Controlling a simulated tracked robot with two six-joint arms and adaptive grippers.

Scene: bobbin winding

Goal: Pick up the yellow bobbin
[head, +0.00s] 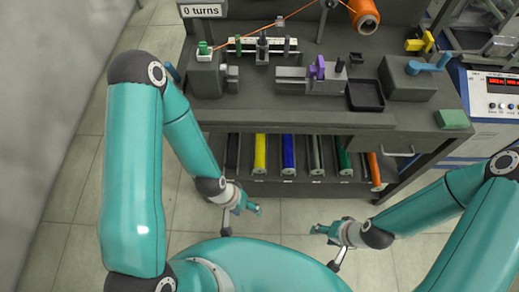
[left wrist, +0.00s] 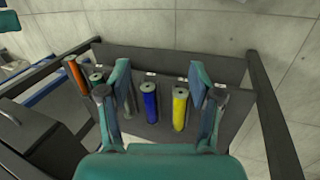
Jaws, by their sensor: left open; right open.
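The yellow bobbin (head: 260,154) lies in the rack (head: 300,190) under the workbench, between a dark bobbin on its left and a blue bobbin (head: 288,152) on its right. In the left wrist view the yellow bobbin (left wrist: 180,108) shows between the fingers of my left gripper (left wrist: 158,115), nearer the right finger, with the blue bobbin (left wrist: 151,102) beside it. My left gripper (head: 250,207) is open and empty, in front of the rack and apart from the bobbins. My right gripper (head: 322,229) is open and empty, further right and low before the bench.
The rack also holds grey, green and orange (head: 375,170) bobbins. The workbench top (head: 250,105) above carries a winding device, a black tray (head: 365,96) and an orange spool (head: 363,16). A drawer with a handle (head: 397,153) is at right. The floor before the bench is clear.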

